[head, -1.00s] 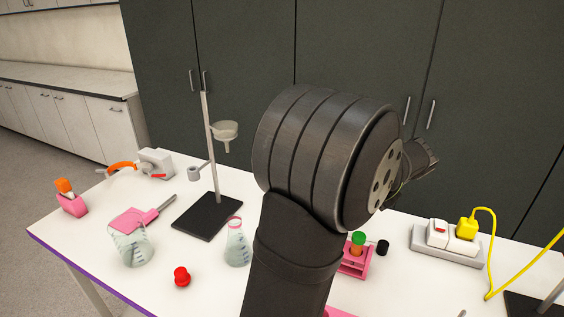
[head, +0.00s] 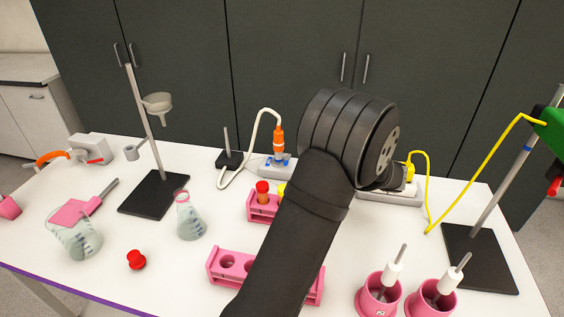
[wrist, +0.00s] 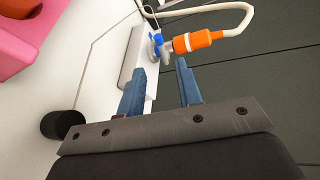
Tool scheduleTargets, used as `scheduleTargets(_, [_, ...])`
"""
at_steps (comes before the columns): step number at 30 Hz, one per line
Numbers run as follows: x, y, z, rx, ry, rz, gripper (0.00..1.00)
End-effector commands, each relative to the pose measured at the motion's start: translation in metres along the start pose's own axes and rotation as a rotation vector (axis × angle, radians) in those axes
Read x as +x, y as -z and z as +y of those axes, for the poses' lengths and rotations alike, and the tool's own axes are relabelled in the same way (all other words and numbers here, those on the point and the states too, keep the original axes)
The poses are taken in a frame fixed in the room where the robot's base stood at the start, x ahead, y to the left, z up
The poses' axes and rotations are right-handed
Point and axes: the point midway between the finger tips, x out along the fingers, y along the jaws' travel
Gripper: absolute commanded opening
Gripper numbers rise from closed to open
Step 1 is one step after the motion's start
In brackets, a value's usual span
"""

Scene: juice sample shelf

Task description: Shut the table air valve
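A table fitting with a blue handle (head: 278,163) and an upright orange hose connector (head: 278,142) stands at the back of the table, left of my arm. It looks like the air valve. In the wrist view, the blue handle (wrist: 157,44) and orange connector (wrist: 198,41) are beyond my fingertips. My gripper (wrist: 161,68) is open, its two blue fingers apart and empty. In the head view the fingers are hidden behind my arm. A second fitting (head: 90,148) with a red lever and orange hose is at the far left. The blue handle's exact angle is unclear.
Pink tube racks (head: 228,263) stand in front of the valve and beside my arm. A white hose (head: 254,135) loops from the orange connector. A funnel stand (head: 153,193) and flask (head: 189,220) are left; a power strip (head: 390,199) with yellow cable is right.

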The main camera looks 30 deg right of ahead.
Motion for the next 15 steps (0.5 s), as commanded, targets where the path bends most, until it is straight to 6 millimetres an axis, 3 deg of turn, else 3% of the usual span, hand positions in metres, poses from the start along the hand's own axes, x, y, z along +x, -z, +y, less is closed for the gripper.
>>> scheduleTargets(9, [0.072, -0.001, 0.0, 0.0, -0.002, -0.004, 0.32])
scheduleTargets(15, [0.107, -0.001, 0.0, 0.0, -0.002, -0.002, 0.32])
